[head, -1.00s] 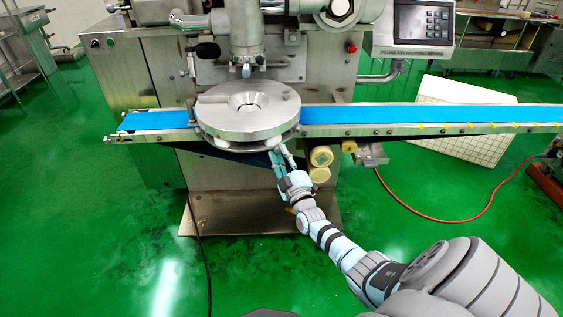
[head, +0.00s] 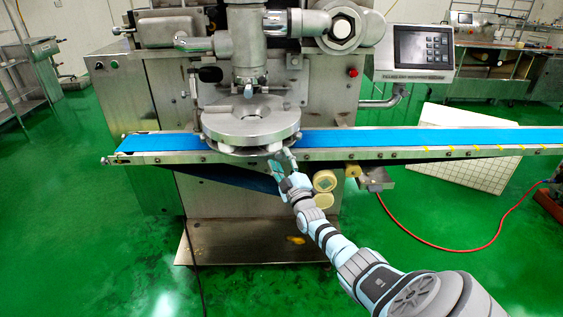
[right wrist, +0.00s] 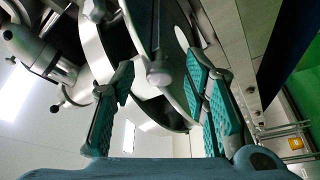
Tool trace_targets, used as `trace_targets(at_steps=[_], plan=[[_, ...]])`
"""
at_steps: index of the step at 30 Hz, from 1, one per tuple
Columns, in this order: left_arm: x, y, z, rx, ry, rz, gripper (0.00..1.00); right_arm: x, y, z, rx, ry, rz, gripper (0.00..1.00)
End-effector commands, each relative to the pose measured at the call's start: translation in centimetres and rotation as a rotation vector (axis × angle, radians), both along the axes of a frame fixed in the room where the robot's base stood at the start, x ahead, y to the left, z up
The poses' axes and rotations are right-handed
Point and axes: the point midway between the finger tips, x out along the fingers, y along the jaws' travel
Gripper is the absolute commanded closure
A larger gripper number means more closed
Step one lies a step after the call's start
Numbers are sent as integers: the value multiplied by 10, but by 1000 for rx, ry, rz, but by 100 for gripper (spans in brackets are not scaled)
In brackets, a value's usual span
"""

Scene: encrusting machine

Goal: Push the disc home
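The disc (head: 235,126) is a thick round metal plate with a hole in its middle. It lies flat at the front of the encrusting machine (head: 165,90), under the vertical nozzle and over the blue conveyor belt. My right gripper (head: 282,161) is at the disc's front edge, slightly right of its centre and just below the rim. In the right wrist view its two teal-padded fingers (right wrist: 158,98) are spread apart, with the round metal parts (right wrist: 150,45) seen beyond and between them. I cannot tell whether a finger touches the disc. My left gripper is not in view.
The blue belt (head: 400,139) runs left and right past the disc, with a metal rail along its front. Two round cream rollers (head: 325,181) hang below the belt, close right of my gripper. A control panel (head: 423,48) stands at upper right. A red hose lies on the green floor.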

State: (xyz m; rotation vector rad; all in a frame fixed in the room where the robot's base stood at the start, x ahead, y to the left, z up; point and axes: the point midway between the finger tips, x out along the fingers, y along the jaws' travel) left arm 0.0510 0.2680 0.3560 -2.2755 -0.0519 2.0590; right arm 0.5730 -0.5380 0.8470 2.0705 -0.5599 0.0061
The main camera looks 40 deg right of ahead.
Motion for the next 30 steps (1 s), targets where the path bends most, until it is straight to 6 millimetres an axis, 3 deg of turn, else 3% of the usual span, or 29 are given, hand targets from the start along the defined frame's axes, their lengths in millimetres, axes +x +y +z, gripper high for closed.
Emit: trace_targets(at_steps=[5,8,19,30], plan=[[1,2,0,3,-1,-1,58,-3,2,-1,0,-2,0,59],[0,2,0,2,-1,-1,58,-15,6,-4,-2,-2,0,59],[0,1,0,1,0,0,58,-97,43,-26,0,3,3,59],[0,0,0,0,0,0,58,-108,46,-28,1,0,1,59]])
